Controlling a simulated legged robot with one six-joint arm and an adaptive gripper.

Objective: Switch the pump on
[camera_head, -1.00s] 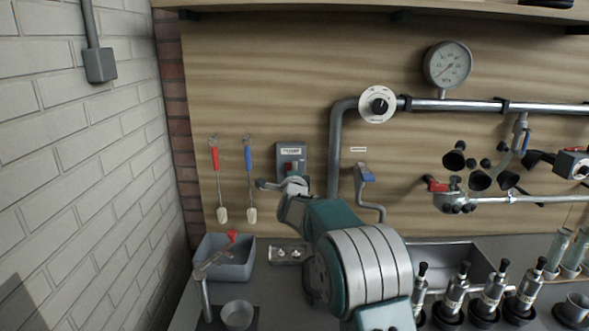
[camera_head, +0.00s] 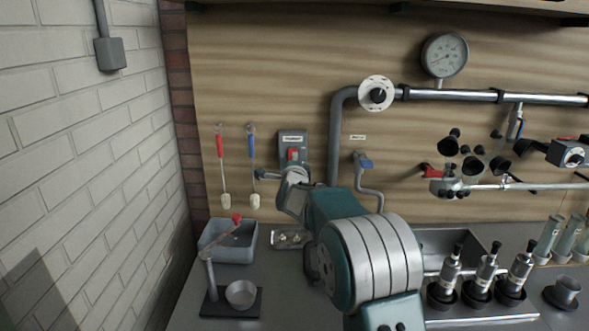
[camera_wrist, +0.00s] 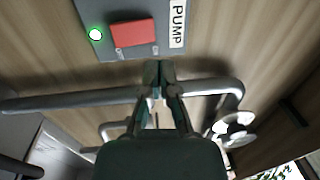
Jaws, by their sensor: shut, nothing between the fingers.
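The pump switch box (camera_head: 292,137) is a grey plate on the wooden back panel, left of the vertical pipe. Its red rocker (camera_head: 292,155) shows just above the end of my arm. In the wrist view the red rocker (camera_wrist: 133,33) sits beside a lit green lamp (camera_wrist: 96,34) and a white label (camera_wrist: 177,24) reading PUMP. My gripper (camera_wrist: 158,72) is shut and empty, its fingertips just below the box's edge in that picture. I cannot tell whether they touch it. In the head view my wrist hides the fingertips.
A red brush (camera_head: 221,170) and a blue brush (camera_head: 251,165) hang left of the box. A blue-handled tap (camera_head: 366,163) is to the right. A grey basin (camera_head: 232,248) and a lever stand (camera_head: 211,280) are on the counter below. A brick wall (camera_head: 90,160) closes the left.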

